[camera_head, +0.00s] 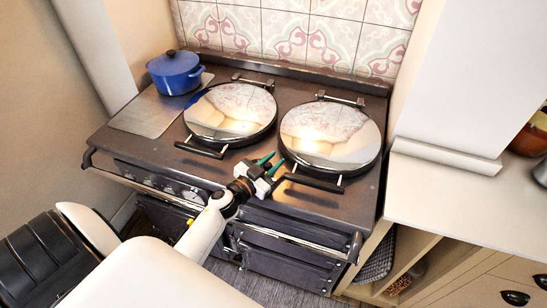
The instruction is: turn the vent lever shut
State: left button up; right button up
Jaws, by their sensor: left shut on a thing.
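My left gripper (270,163) is at the front edge of the dark range cooker (245,175), between the two round lids. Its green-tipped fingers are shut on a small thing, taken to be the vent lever. The lever is hidden by the fingers, so its angle cannot be told. My white left arm comes in from the lower left and covers part of the cooker front. My right gripper is not in view.
The left lid (231,110) and right lid (330,135) are down, with black handles close to the gripper. A blue pot (176,73) stands on a grey plate (150,115) at the back left. A pale counter (450,190) lies to the right.

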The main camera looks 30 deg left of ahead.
pick_arm(q)
jog(key=m+h, duration=0.1)
jog(key=s+m+h, duration=0.1)
jog(key=shift+a+h, duration=0.1)
jog(key=shift+h, duration=0.3)
jog(key=shift+s+f+m+g+h, duration=0.1)
jog(key=shift+s+m+g+h, duration=0.05)
jog(key=shift+m+g+h, duration=0.45)
jog(key=h, duration=0.1)
jog(key=m+g+h, duration=0.1)
jog(key=shift+s+a+f+h+b, duration=0.1)
jog(key=shift+s+a+h+b, duration=0.05)
jog(key=shift+s+h+b, duration=0.2)
jog(key=m+g+h+b, duration=0.2)
jog(key=s+m+g+h+b, duration=0.1)
jog(key=h, duration=0.1)
jog(key=shift+s+a+f+m, duration=0.1)
jog(key=shift+a+m, duration=0.15)
jog(key=shift+m, duration=0.05)
jog(key=shift+s+a+r+m+g+h+b, duration=0.1)
jog(key=shift+s+a+m+g+h+b, duration=0.1)
jog(key=shift+m+g+h+b, duration=0.4)
jog(key=shift+s+a+r+m+g+h+b, duration=0.1)
jog(key=shift+s+m+g+h+b, duration=0.1)
jog(key=shift+m+g+h+b, duration=0.4)
jog(key=o, duration=1)
